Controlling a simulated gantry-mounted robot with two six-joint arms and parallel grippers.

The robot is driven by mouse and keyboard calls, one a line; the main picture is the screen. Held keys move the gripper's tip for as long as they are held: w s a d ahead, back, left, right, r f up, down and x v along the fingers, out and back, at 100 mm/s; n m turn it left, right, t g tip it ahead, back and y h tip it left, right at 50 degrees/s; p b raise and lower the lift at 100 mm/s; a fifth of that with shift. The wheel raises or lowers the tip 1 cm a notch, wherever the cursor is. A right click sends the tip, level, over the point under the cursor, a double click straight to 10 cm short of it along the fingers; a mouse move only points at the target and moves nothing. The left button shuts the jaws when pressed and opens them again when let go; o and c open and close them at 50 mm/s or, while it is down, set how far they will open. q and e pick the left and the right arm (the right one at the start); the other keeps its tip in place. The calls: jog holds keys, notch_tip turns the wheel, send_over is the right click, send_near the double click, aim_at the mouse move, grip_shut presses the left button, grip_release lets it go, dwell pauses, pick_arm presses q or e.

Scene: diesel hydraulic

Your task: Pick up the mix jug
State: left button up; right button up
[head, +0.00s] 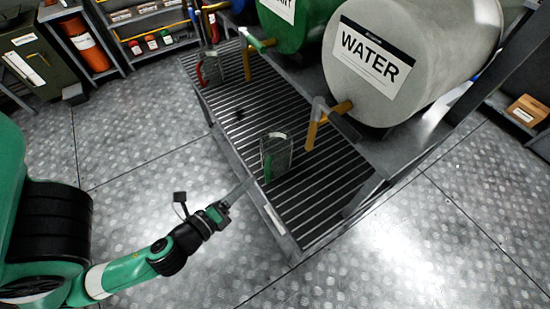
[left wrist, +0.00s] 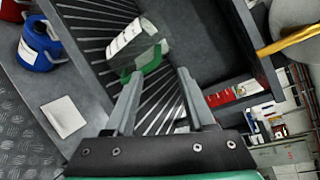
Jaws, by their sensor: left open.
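A clear jug with a green handle (head: 277,155) stands on the slatted grate under the water tank. It also shows in the left wrist view (left wrist: 133,42), with a white label and its green handle toward the fingers. A second jug with a red handle (head: 209,70) stands farther back on the grate. I cannot read which jug is the mix jug. My left gripper (head: 248,184) is at the grate's front edge, left of the green-handled jug. Its fingers (left wrist: 160,76) are apart and empty, short of the green handle. My right gripper is not in view.
The grey water tank (head: 412,55) and a green tank (head: 298,28) overhang the grate (head: 310,203), with yellow-brown taps (head: 311,135) low in front. A blue container (left wrist: 38,47) shows in the left wrist view. Shelves with bottles (head: 150,45) stand at the back left.

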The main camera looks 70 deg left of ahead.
aim_at(274, 160)
pick_arm(q)
jog(key=p+x, duration=0.5)
jog(key=x, duration=0.5)
jog(key=shift+w+a+f, duration=0.15)
jog(key=shift+a+f, duration=0.05)
jog(key=shift+a, duration=0.05)
grip_shut()
jog(key=shift+f, duration=0.1)
dwell(1.1)
